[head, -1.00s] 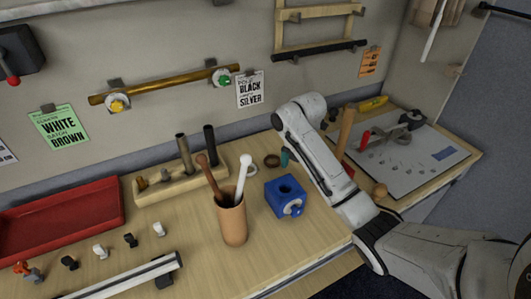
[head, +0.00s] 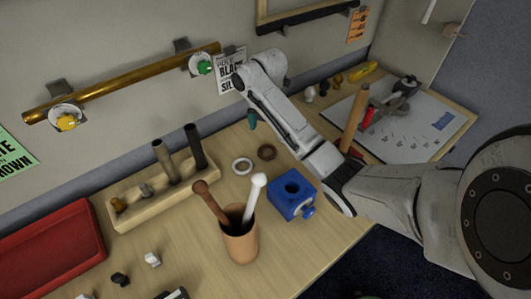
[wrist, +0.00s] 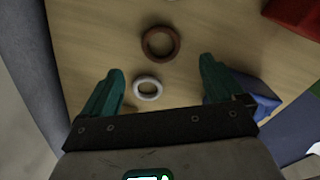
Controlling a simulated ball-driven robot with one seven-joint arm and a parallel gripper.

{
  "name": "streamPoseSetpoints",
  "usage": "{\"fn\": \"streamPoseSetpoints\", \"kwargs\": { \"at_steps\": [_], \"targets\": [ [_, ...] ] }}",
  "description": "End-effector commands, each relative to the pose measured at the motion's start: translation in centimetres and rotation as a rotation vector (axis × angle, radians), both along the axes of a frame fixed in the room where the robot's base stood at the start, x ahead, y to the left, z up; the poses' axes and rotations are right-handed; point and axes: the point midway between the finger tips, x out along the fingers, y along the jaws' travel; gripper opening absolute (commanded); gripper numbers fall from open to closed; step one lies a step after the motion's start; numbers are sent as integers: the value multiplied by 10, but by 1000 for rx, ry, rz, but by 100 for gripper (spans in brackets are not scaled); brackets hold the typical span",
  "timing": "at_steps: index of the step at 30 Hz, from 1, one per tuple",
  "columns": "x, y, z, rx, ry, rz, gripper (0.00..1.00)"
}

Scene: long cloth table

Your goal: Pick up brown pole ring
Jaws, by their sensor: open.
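A cup with a brown and a white stick (head: 240,246) is in front. A wooden rack with poles (head: 165,190) stands left, and a red tray (head: 85,225) lies further left.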

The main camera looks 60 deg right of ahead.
Motion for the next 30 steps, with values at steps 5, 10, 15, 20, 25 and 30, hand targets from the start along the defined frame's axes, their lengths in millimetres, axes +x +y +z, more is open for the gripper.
{"fn": "streamPoseSetpoints", "kwargs": {
  "at_steps": [5,10,15,20,25,30],
  "targets": [
    [0,1,-30,0,1,1,95],
    [0,0,-39,0,1,1,95],
    [-1,1,-53,2,3,0,95],
    [-1,0,-75,1,3,-1,95],
    [-1,1,-89,0,2,1,95],
    [0,0,-90,-1,1,1,95]
  ]
}}
